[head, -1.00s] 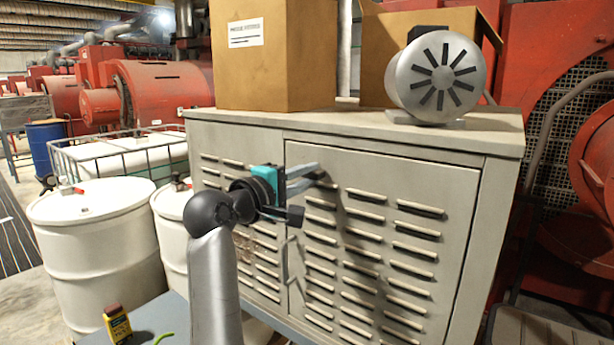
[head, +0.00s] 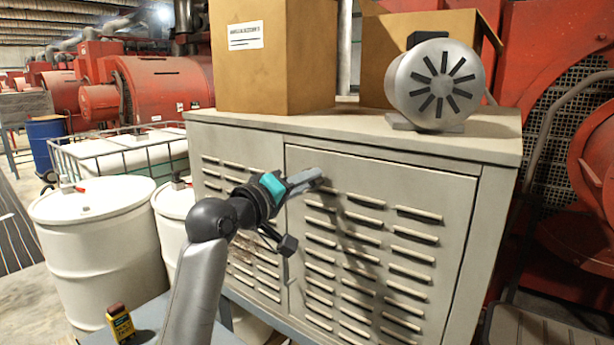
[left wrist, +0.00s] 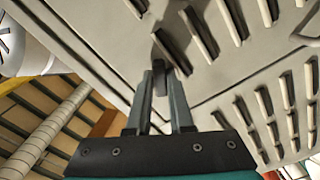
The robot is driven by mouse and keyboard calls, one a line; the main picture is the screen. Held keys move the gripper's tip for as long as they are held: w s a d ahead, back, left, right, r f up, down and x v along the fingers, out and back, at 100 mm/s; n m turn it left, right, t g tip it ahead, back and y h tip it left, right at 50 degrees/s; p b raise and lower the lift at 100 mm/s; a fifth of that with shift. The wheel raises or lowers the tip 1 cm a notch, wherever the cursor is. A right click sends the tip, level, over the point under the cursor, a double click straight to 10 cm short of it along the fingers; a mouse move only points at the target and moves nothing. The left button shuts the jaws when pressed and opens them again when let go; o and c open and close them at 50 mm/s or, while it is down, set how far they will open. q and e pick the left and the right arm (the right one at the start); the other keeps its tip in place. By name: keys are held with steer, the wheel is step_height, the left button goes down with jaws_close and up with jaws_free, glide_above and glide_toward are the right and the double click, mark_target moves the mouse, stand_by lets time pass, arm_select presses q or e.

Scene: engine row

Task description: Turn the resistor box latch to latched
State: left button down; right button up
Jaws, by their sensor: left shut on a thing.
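The resistor box (head: 380,165) is a large grey louvred cabinet with a door on its front. Its latch (left wrist: 172,50) is a small dark handle near the door's upper left corner; in the head view my fingers mostly hide it. My left gripper (head: 314,178) reaches it from the left and is shut on the latch. In the left wrist view my left gripper (left wrist: 162,78) has its two grey fingers on either side of the handle. I cannot tell the latch's exact angle. My right gripper is not in view.
Cardboard boxes (head: 275,60) and a silver motor (head: 435,82) stand on the cabinet top. White drums (head: 95,240) stand at the left. A yellow and black device (head: 120,323) sits on a surface at the lower left. Red machinery (head: 590,150) is at the right.

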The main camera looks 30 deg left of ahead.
arm_select(q)
steer(key=m+p, duration=0.3)
steer(key=m, duration=0.8)
steer(key=shift+r, duration=0.1)
steer(key=shift+m, duration=0.4)
steer(key=c, duration=0.8)
jaws_free()
